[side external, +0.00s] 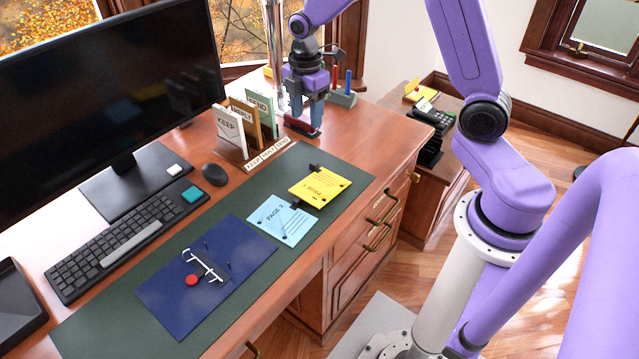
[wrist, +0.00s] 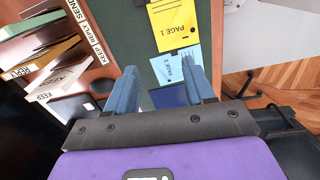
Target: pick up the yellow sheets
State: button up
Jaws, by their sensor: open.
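The yellow sheets (side external: 319,187), marked "PAGE 1", lie flat on the green desk mat (side external: 345,167), with a small black clip at their top edge. In the wrist view the yellow sheets (wrist: 173,24) show at the top, beyond my fingers. My gripper (side external: 309,112) is above the back of the desk, near the red stapler, behind and apart from the yellow sheets. Its fingers (wrist: 161,88) are spread with nothing between them. Light blue sheets (side external: 281,219) lie just left of the yellow ones; their edges are close, and I cannot tell whether they touch.
A letter sorter (side external: 252,130) with labelled slots stands left of my gripper. A red stapler (side external: 302,124) and a pen holder (side external: 343,97) are close to it. A blue binder (side external: 208,277), keyboard (side external: 127,238), mouse (side external: 214,174) and monitor (side external: 100,85) fill the left. The mat's right end is clear.

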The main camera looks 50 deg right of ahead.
send_over(313, 164)
notch_tip(313, 164, down, 3)
jog(key=shift+n, duration=0.5)
jog(key=f, duration=1.2)
jog(key=shift+w+d, duration=0.15)
jog(key=shift+w, duration=0.15)
jog(key=shift+s+f, duration=0.2)
jog(key=shift+f, duration=1.15)
jog(key=shift+s+f, duration=0.15)
jog(key=shift+f, duration=1.2)
grip_shut()
